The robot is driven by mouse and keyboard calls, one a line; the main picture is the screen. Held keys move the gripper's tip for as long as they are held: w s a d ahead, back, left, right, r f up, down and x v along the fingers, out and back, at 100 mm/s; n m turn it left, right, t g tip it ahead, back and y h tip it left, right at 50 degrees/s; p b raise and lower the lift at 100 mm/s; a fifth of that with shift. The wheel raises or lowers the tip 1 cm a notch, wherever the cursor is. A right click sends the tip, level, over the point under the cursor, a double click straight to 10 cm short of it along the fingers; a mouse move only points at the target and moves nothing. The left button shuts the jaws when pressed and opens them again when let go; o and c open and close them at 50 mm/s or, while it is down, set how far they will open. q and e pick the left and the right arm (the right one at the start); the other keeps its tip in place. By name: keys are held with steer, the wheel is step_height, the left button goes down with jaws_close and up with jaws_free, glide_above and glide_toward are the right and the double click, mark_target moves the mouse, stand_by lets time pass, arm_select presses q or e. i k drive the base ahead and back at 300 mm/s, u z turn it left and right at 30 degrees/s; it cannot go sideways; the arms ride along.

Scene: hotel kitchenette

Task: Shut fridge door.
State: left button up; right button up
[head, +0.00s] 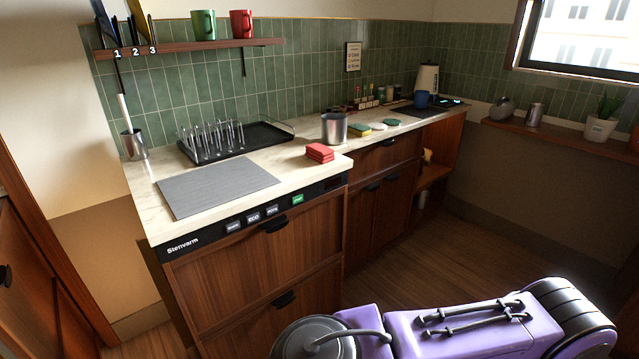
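I cannot make out a fridge or an open fridge door for certain in the head view. A wooden panel with a dark knob (5,276) is cut off at the left edge; I cannot tell whether it belongs to a fridge. The wooden fronts under the counter (270,250) look closed. Neither my left nor my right gripper is in view. A purple part of my own body covers the bottom right and hides some floor.
The counter (300,178) carries a drying rack (262,134), a metal canister (334,128), red cloths (319,152) and a grey mat (217,187). A control panel (250,217) marked Stenvarm runs below its front edge. Wooden floor (480,250) is clear at the right.

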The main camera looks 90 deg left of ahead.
mark_target(39, 320)
steer(key=u, duration=5.05)
steer(key=k, duration=1)
steer(key=z, duration=0.5)
steer(key=i, duration=1.4)
steer(key=u, duration=0.75)
